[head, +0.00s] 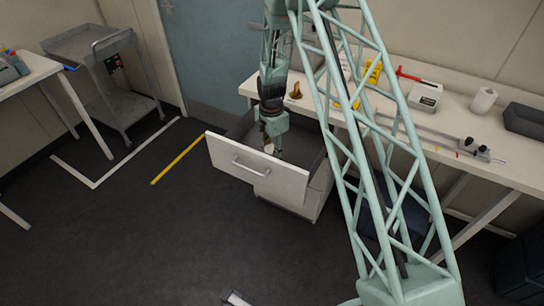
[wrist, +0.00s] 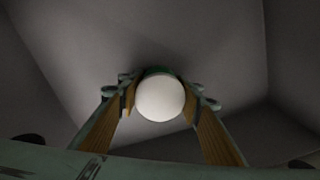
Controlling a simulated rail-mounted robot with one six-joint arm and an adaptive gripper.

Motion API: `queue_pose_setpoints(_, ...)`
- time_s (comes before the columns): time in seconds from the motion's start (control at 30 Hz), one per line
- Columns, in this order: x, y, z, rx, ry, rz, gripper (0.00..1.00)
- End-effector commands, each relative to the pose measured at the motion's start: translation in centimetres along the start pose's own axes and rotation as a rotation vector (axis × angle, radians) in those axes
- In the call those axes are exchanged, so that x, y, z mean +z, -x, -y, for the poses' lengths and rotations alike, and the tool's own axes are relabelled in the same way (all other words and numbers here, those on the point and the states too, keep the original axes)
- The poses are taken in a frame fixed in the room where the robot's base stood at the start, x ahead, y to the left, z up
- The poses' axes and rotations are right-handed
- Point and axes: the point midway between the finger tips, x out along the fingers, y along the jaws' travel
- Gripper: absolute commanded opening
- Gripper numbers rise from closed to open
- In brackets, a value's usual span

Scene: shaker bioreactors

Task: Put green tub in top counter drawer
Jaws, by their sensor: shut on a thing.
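The top counter drawer (head: 232,161) is pulled out under the counter in the head view. My gripper (head: 270,150) reaches down into the open drawer. In the wrist view my gripper (wrist: 160,108) has its two wood-coloured fingers on either side of the tub (wrist: 160,98), shut on it. The tub shows a round white top with a little dark green behind it. The grey drawer interior (wrist: 60,60) surrounds it. I cannot tell whether the tub touches the drawer floor. In the head view only a small pale part of the tub shows, above the drawer's front panel.
The counter (head: 460,140) above the drawer holds a scale-like box (head: 425,96), a white roll (head: 483,101), a dark bin (head: 525,120), a red tool and yellow items. A grey cart (head: 100,75) stands at the left.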

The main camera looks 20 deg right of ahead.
Motion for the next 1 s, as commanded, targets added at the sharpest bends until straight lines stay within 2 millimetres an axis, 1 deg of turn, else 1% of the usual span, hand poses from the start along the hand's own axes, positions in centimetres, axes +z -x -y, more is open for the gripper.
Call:
queue_pose_setpoints(0.5, 0.01, -0.52, -0.03, 0.0, 0.0, 0.0, 0.21)
queue_pose_setpoints(0.53, 0.01, -0.54, -0.02, 0.0, 0.0, 0.0, 0.33)
queue_pose_setpoints(0.67, 0.0, -0.48, -0.03, 0.0, 0.0, 0.0, 0.45)
queue_pose_setpoints(0.7, 0.0, -0.47, -0.03, 0.0, 0.0, 0.0, 0.46)
queue_pose_setpoints(1.0, 0.01, -0.44, -0.03, 0.001, 0.0, 0.0, 0.46)
